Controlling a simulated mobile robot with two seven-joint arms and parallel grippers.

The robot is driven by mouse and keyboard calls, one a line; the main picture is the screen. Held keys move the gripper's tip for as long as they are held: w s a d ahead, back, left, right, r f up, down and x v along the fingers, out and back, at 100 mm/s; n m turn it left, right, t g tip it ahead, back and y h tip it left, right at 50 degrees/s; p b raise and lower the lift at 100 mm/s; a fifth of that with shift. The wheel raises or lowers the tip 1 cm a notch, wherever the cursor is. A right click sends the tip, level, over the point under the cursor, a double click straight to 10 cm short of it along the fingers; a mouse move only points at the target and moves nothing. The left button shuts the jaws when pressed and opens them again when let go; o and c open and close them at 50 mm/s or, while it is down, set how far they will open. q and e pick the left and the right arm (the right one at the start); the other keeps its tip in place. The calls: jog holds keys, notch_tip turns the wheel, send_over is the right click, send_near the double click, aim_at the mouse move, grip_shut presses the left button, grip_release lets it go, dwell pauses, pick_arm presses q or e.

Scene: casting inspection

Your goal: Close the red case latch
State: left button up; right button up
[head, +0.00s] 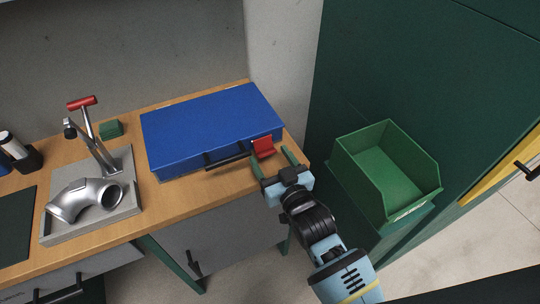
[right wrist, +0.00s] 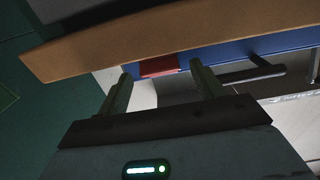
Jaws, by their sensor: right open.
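The blue case (head: 210,125) lies on the wooden bench with its lid down. Its red latch (head: 263,146) is on the front side near the right corner and appears to stick out a little. Whether it is fastened I cannot tell. My right gripper (head: 271,158) is open and empty in front of the latch, its two fingers on either side of it. In the right wrist view the red latch (right wrist: 160,66) shows between the fingertips, with the blue case (right wrist: 235,50) behind. My left gripper is out of view.
The case's dark handle (head: 228,162) sticks out left of the gripper. A grey tray (head: 125,208) with a metal pipe elbow (head: 85,198) and a red-handled clamp (head: 82,103) stands left. A green bin (head: 385,170) is at the right. The bench edge (head: 215,208) runs below.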

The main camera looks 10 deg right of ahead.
jog(key=shift+w+a, duration=0.2)
jog(key=shift+w, duration=0.45)
jog(key=c, duration=1)
jog(key=f+t+b, duration=0.1)
jog(key=b, duration=0.2)
jog(key=shift+f, duration=0.25)
jog(key=shift+w+f+t+y+b, duration=0.1)
jog(key=shift+t+y+b, duration=0.2)
jog(key=shift+b, duration=0.2)
jog(key=shift+w+a+t+b, duration=0.1)
jog(key=shift+w+t+b, duration=0.05)
jog(key=shift+t+b, duration=0.45)
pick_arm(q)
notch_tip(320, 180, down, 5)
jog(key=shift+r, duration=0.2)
pick_arm(e)
jog(key=shift+r, duration=0.2)
